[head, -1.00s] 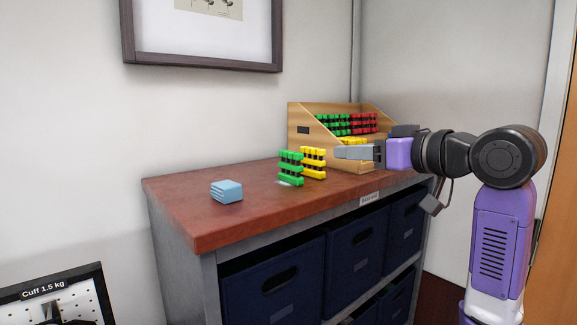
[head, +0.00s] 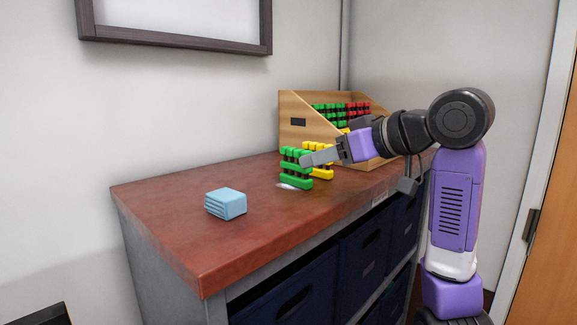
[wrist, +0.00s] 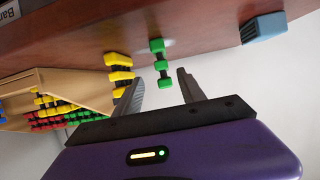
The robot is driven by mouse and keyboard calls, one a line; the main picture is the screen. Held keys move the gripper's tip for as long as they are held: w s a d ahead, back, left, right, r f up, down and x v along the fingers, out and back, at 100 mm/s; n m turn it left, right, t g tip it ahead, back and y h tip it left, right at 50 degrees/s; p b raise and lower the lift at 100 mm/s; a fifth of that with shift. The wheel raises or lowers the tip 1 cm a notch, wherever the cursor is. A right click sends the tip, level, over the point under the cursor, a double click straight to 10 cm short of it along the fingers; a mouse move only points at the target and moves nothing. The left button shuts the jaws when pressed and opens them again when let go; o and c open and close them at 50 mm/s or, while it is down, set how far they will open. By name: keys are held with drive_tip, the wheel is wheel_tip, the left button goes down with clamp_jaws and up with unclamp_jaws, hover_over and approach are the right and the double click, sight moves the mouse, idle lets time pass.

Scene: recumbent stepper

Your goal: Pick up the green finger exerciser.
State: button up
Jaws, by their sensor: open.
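A green finger exerciser (head: 294,168) stands upright on the brown cabinet top, left of a yellow one (head: 320,160). My gripper (head: 304,161) reaches in from the right, with its fingers by the green exerciser in the head view. In the wrist view my gripper (wrist: 158,84) is open and empty. The green exerciser (wrist: 159,62) shows there between and just beyond the fingertips. The yellow exerciser (wrist: 119,70) is close beside one finger. I cannot tell whether a finger touches either one.
A wooden display box (head: 298,121) with green, red and yellow exercisers stands behind. A light-blue block (head: 226,203) sits at the left on the cabinet top (head: 170,225). The front left of the top is clear. Dark blue bins (head: 364,250) fill the shelves below.

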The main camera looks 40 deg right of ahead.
sight(296, 163)
drive_tip(key=shift+a+p+x, duration=0.15)
drive_tip(key=shift+p+x, duration=0.35)
drive_tip(key=shift+x, duration=1.3)
drive_tip(key=shift+a+p+x, duration=0.15)
drive_tip(key=shift+p+x, duration=0.3)
drive_tip(key=shift+x, duration=1.3)
drive_tip(key=shift+r, duration=0.15)
clamp_jaws()
